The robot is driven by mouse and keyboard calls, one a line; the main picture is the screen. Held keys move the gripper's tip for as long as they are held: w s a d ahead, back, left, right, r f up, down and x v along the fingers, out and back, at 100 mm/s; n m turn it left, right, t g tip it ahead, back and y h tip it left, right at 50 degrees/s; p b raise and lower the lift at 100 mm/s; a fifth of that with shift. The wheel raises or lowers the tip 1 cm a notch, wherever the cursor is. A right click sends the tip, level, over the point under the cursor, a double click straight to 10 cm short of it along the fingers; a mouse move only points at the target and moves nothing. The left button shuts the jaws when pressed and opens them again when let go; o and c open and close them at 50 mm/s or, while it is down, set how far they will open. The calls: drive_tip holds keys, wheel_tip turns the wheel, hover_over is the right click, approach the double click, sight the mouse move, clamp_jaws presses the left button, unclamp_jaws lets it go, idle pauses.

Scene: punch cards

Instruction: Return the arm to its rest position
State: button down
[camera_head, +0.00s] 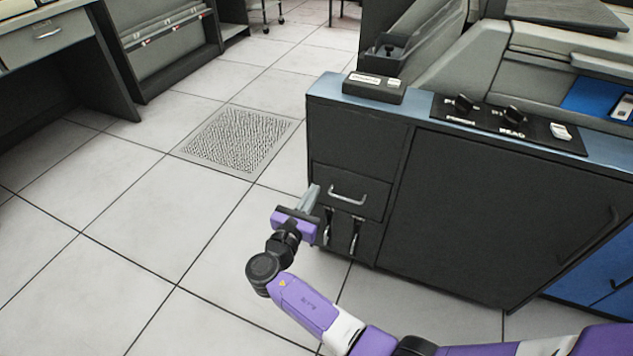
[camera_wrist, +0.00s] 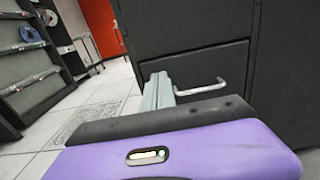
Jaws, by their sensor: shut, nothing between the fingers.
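My gripper (camera_head: 312,194) is at the end of my purple arm, in front of the left part of the dark cabinet (camera_head: 470,215) in the head view. Its fingers are together and nothing shows between them. In the wrist view the closed grey fingers (camera_wrist: 158,90) point ahead, just left of a drawer handle (camera_wrist: 203,88). The same drawer handle (camera_head: 347,197) shows in the head view, to the right of the fingertips. Whether the fingers touch the cabinet is hard to tell; they look apart from the handle.
Two upright handles (camera_head: 341,230) sit below the drawer. Knobs on a black panel (camera_head: 500,118) and a small box (camera_head: 374,87) are on the cabinet top. A floor grate (camera_head: 238,140) lies to the left. The tiled floor (camera_head: 140,230) there is clear. A desk (camera_head: 50,45) stands far left.

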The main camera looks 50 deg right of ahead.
drive_tip(key=p+v, duration=0.1)
drive_tip(key=v, duration=0.6)
drive_tip(key=shift+w, duration=0.1)
